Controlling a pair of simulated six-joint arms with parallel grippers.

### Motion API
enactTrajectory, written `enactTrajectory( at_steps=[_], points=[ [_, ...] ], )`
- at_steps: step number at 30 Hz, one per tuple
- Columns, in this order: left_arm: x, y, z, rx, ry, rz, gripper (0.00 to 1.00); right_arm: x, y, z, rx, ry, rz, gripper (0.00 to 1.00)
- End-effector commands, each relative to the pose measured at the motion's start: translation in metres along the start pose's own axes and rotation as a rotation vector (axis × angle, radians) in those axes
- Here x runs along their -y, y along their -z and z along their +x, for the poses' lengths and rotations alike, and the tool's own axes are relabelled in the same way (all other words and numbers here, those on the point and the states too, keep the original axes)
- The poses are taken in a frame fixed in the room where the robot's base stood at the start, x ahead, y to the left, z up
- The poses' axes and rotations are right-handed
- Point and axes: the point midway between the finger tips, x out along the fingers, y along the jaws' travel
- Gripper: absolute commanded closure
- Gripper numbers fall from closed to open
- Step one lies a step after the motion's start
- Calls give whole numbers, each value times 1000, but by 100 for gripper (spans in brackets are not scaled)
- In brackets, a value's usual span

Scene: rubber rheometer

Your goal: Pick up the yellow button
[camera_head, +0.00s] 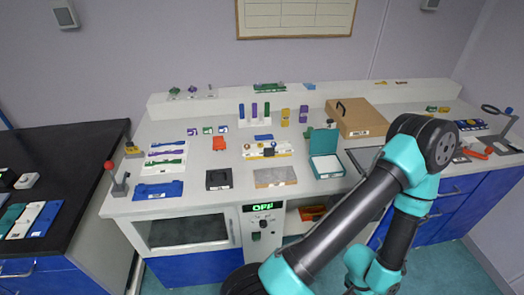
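I cannot tell for sure which thing is the yellow button. A small yellow piece (133,150) sits on a dark stand at the left end of the white bench. A yellow upright block (285,117) stands near the middle of the bench, beside a purple one. A white tray with yellow parts (284,148) lies in front of them. Neither gripper shows. One of my arms, black and teal, bends across the right front, and its lower end leaves the picture at the bottom.
The white bench (200,205) carries many small items. A teal box (326,165) and a brown box (355,118) stand right of middle. A red-balled lever (110,166) stands at the left edge. A magnifier stand (500,130) is at the right. A control panel (263,225) reads OFF.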

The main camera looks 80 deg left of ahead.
Motion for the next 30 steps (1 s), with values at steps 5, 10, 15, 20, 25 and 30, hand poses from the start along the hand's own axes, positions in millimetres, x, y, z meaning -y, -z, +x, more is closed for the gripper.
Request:
enactTrajectory(
  at_steps=[5,10,15,20,25,30],
  points=[
    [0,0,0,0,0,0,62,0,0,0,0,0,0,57],
    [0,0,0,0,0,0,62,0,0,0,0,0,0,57],
    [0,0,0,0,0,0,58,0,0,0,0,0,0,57],
    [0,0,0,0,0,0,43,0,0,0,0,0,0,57],
    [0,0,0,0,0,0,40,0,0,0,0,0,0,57],
    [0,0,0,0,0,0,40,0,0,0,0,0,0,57]
  ],
)
